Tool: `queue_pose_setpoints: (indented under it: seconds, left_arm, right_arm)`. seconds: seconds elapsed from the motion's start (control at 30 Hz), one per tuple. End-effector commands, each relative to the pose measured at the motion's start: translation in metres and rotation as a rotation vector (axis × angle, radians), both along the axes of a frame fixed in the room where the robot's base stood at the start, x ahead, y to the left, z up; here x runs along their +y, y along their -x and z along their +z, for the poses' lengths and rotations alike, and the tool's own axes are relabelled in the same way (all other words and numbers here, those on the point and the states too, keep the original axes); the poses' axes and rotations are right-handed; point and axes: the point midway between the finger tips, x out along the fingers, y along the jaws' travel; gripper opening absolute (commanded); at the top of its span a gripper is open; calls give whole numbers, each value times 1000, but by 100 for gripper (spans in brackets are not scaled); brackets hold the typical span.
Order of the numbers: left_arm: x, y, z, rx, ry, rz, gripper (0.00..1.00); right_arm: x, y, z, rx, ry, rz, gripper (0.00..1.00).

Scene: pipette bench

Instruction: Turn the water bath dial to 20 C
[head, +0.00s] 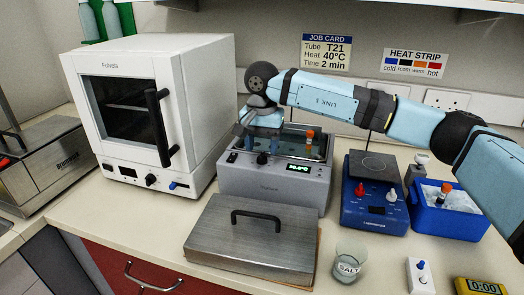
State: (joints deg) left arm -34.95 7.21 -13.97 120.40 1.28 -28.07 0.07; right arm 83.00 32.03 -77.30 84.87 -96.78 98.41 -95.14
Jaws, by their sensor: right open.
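The water bath (280,188) is a grey box in the middle of the bench. Its front panel has a lit green display (299,168), too small to read surely. A black dial (262,158) sits left of the display, and a small dark knob (232,157) is farther left. My right gripper (262,146) comes down over the bath's front edge, right at the dial. It is open; whether its fingers touch the dial I cannot tell. An orange-capped tube (310,136) stands in the bath. My left gripper is not in view.
A steel lid (250,238) with a black handle lies in front of the bath. A white oven (155,110) stands left, a blue hotplate (374,200) and blue ice box (447,212) right. A salt beaker (348,265) is near the front.

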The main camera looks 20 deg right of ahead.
Motion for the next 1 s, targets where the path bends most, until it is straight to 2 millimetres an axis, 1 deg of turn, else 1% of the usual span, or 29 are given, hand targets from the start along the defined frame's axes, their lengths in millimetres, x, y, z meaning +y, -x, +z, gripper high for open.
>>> queue_pose_setpoints:
  seconds: [0.03, 0.3, 0.4, 0.5, 0.6, 0.7, 1.0]
  left_arm:
    - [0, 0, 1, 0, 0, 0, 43]
    - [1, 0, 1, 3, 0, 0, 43]
    - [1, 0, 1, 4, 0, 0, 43]
    - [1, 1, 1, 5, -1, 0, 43]
    - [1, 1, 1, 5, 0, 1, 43]
    - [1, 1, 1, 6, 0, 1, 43]
    - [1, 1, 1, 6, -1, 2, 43]
  right_arm:
    - [0, 0, 13, -3, -1, 0, 54]
    - [1, 0, 75, -3, -1, 1, 54]
    - [0, 0, 93, -2, -1, 0, 54]
    - [0, 0, 106, -2, -1, 0, 54]
    - [0, 0, 113, -1, -1, 1, 54]
    - [0, 0, 116, 1, -1, 1, 54]
    - [0, 0, 117, 1, -1, 1, 54]
